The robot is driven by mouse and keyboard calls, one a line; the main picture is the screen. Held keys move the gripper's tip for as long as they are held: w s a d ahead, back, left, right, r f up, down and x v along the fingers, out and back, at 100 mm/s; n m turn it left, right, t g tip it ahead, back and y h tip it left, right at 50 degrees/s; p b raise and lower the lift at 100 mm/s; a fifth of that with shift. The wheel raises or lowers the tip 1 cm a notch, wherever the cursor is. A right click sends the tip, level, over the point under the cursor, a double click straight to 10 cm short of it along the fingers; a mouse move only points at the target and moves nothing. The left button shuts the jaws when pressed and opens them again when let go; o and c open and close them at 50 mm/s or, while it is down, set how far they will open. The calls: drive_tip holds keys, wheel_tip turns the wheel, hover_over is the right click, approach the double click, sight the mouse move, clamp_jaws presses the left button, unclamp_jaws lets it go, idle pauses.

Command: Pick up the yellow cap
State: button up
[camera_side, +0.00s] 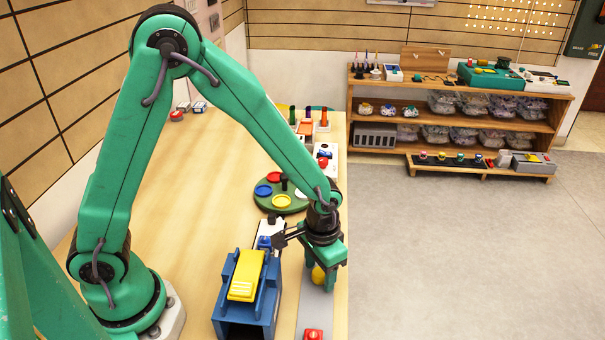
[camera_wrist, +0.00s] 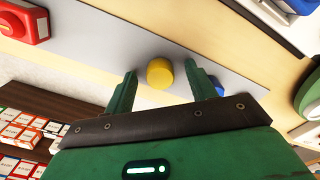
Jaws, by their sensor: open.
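The yellow cap (camera_wrist: 160,73) is a small round piece on a grey strip (camera_wrist: 100,45). In the wrist view it lies between the two fingertips of my gripper (camera_wrist: 160,88), slightly beyond them, with a gap on each side. In the side view the yellow cap (camera_side: 318,274) shows partly below my gripper (camera_side: 322,262), whose fingers hide some of it. My gripper is open, points downward and holds nothing.
A blue stand with a yellow ramp piece (camera_side: 246,275) is close left of my gripper. A red block (camera_side: 313,334) sits at the strip's near end. A green round tray (camera_side: 281,205) with coloured discs is behind. The table's right edge is close.

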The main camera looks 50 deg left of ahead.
sight(320, 273)
drive_tip(key=shift+c, duration=0.3)
drive_tip(key=c, duration=1)
drive_tip(key=shift+r, duration=0.7)
wheel_tip(320, 273, up, 3)
drive_tip(key=shift+d+r, duration=0.1)
drive_tip(key=s+d+r, duration=0.6)
drive_tip(key=s+d, duration=0.1)
drive_tip(key=s, duration=0.2)
drive_tip(key=shift+r, duration=0.25)
